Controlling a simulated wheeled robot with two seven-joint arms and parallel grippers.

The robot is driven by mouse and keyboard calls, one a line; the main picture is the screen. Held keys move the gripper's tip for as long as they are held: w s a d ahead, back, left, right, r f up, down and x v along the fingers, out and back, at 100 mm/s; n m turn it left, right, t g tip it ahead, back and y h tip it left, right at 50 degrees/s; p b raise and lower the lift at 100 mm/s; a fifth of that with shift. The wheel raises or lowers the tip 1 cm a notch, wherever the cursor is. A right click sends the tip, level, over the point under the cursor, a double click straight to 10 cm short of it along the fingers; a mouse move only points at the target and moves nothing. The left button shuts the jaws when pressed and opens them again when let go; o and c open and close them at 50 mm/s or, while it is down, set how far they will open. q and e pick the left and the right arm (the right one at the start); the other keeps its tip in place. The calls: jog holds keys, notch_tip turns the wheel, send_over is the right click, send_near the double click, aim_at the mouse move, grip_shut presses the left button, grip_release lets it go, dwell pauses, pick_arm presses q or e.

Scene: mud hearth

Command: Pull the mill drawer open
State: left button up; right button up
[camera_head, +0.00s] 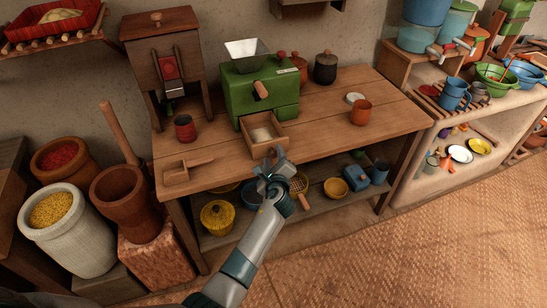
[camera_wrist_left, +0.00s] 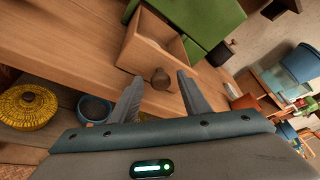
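The green mill (camera_head: 262,95) stands on the wooden table with a pale hopper on top. Its wooden drawer (camera_head: 282,139) sticks out from the mill's front, its inside visible from above with a pale patch in it. The drawer also shows in the left wrist view (camera_wrist_left: 145,52), with a round brown knob (camera_wrist_left: 161,78) on its front. My left gripper (camera_head: 272,165) is in front of the drawer. In the left wrist view its two fingers (camera_wrist_left: 160,92) are spread apart, with the knob between and just ahead of their tips, not gripped. My right gripper is not in view.
A dark red cup (camera_head: 185,128) and a wooden scoop-like piece (camera_head: 188,172) are on the table to the left. An orange-brown cup (camera_head: 361,112) and a white dish (camera_head: 355,98) are to the right. Bowls and a yellow pot (camera_head: 217,217) sit on the shelf below.

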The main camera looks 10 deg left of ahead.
pick_arm(q)
jog(key=shift+v, duration=0.85)
jog(key=b+v, duration=0.1)
jog(key=v, duration=1.4)
jog(key=shift+s, duration=0.4)
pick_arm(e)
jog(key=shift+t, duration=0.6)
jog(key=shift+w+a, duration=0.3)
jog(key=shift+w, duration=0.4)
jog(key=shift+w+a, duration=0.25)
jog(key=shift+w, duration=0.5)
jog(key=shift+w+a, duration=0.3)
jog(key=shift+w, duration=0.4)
pick_arm(q)
jog(key=shift+d, duration=0.1)
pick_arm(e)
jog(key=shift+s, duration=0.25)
